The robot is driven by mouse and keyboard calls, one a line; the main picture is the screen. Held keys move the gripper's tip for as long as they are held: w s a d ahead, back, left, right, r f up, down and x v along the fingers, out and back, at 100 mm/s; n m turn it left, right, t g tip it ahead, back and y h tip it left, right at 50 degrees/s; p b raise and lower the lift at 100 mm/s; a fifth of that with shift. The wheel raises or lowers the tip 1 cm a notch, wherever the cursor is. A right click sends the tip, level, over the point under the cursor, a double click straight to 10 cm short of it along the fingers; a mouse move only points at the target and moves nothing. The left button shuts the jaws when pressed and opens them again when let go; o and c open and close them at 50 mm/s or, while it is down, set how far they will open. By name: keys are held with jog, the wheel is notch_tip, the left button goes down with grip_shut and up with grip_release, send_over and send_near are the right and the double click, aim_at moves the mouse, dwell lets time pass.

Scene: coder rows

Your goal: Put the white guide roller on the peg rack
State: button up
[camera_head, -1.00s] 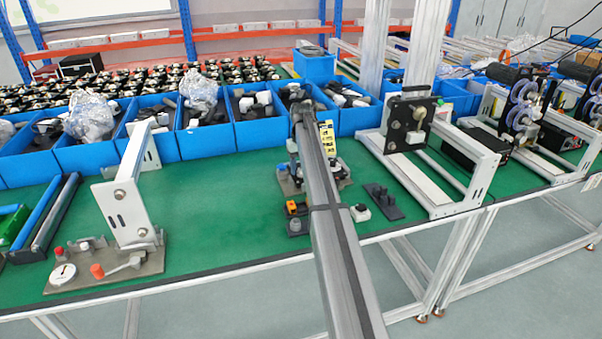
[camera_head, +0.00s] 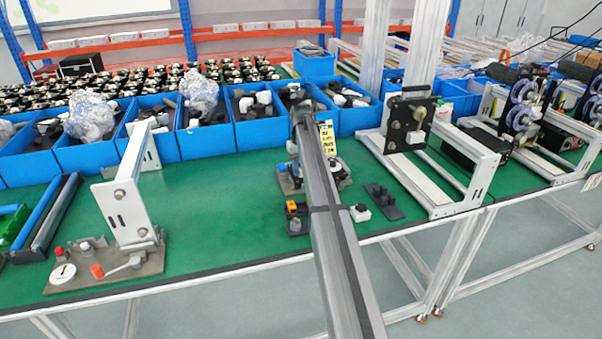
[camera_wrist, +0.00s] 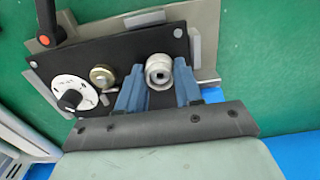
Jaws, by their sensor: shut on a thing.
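In the wrist view my gripper (camera_wrist: 158,82) has its two blue fingers on either side of a pale whitish-grey guide roller (camera_wrist: 165,70), shut on it. The roller has a dark square hole facing the camera and is over a black plate (camera_wrist: 120,50); I cannot tell whether it touches the plate. In the head view my arm hides the gripper and roller over a small fixture (camera_head: 290,184). A small dark rack with short upright pegs (camera_head: 382,203), which looks like the peg rack, stands on the green table right of my arm.
On the black plate are a white dial (camera_wrist: 72,92) and a brass knob (camera_wrist: 102,75). Blue bins (camera_head: 205,141) line the back. A white frame (camera_head: 440,185) stands at right.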

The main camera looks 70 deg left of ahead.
jog(key=shift+r, duration=0.2)
grip_shut()
jog(key=shift+r, duration=2.05)
jog(key=w, duration=0.1)
jog(key=w+d, duration=0.1)
jog(key=w, duration=0.1)
jog(key=shift+r, duration=0.2)
jog(key=d, duration=0.7)
jog(key=w+d, duration=0.1)
jog(key=d, duration=0.6)
jog(key=w+d, duration=0.1)
jog(key=d, duration=0.6)
jog(key=shift+w+f, duration=0.1)
jog(key=shift+w, duration=0.15)
jog(key=shift+f, duration=1.9)
